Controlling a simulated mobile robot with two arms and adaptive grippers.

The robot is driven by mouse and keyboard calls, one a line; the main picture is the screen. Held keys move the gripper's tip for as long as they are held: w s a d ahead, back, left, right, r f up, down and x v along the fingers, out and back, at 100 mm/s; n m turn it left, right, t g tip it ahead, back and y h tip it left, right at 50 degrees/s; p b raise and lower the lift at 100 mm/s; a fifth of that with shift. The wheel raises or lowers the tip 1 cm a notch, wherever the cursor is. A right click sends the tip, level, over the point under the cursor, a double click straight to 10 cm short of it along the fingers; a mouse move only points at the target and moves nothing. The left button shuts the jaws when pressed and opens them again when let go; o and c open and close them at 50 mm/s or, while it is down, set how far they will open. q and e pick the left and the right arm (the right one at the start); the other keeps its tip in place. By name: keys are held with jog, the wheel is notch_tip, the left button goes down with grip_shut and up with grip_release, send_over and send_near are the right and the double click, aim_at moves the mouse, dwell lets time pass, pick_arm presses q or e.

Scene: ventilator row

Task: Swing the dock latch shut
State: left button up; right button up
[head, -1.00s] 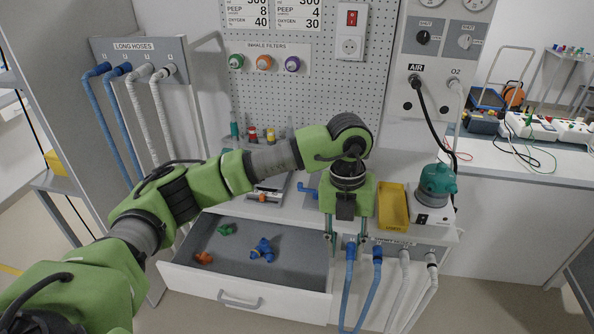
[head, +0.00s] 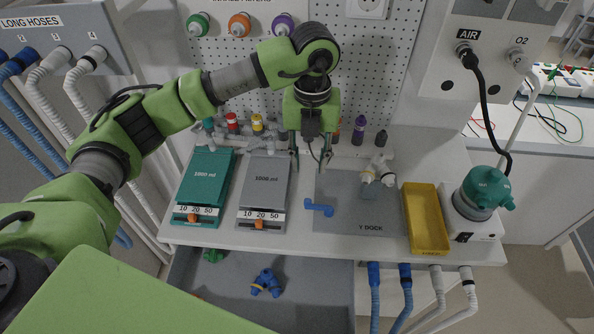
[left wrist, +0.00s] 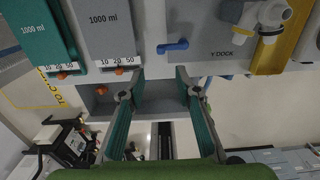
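The dock latch is a small blue lever (head: 319,207) lying at the left edge of the grey Y DOCK plate (head: 345,218) on the worktop. It also shows in the left wrist view (left wrist: 173,46). A white Y-piece (head: 380,168) stands at the back right of the plate. My left gripper (head: 310,162) points down above the worktop, behind the latch in the head view, with its two fingers apart and nothing between them. In the left wrist view the open fingers (left wrist: 153,88) are apart from the latch. My right gripper is not in view.
Teal (head: 205,185) and grey (head: 264,190) 1000 ml units lie left of the dock. A yellow tray (head: 426,220) and a teal-topped device (head: 484,190) stand right. Small bottles line the back. The drawer (head: 310,290) below is open, with hoses (head: 375,290) hanging beside it.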

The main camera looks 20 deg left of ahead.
aim_at(308, 200)
pick_arm(q)
jog(key=f+p, duration=0.2)
jog(key=f, duration=0.4)
jog(key=f+p, duration=0.2)
jog(key=f, duration=0.4)
jog(key=shift+s+d+f, duration=0.1)
jog(key=shift+s+d, duration=0.1)
jog(key=shift+f, duration=0.6)
grip_shut()
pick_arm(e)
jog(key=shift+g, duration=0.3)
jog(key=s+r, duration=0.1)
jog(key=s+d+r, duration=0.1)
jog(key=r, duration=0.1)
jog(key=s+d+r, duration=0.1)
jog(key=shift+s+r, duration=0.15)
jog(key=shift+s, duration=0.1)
